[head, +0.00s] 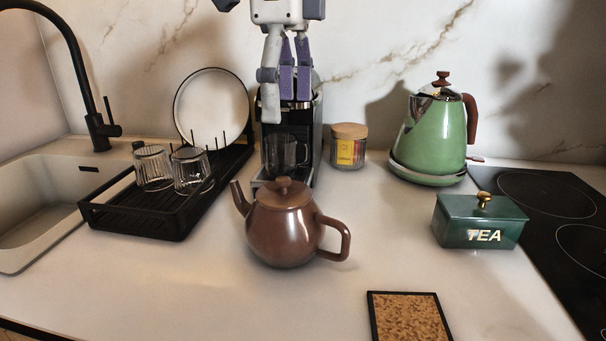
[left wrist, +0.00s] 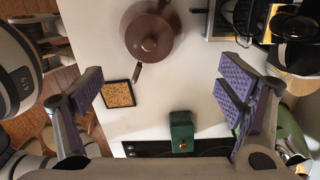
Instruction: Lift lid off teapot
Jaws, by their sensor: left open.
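The brown teapot (head: 283,238) stands upright on the counter, spout to the left and handle to the right. Its lid (head: 284,194), with a round knob on top, sits on the teapot. The teapot also shows at the top of the left wrist view, with its lid (left wrist: 150,43) seen from above. My left gripper (head: 286,103) hangs above the teapot in the head view, in front of the coffee machine. In the left wrist view the left gripper's (left wrist: 162,92) purple-padded fingers are wide apart with nothing between them. My right gripper is not visible.
A coffee machine (head: 309,150) stands behind the teapot. A dish rack (head: 130,217) with glasses and a plate is left. A wooden-lidded jar (head: 348,150), green kettle (head: 435,135) and green tea box (head: 480,222) are right. A cork trivet (head: 408,318) lies in front. Counter around the teapot's front is clear.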

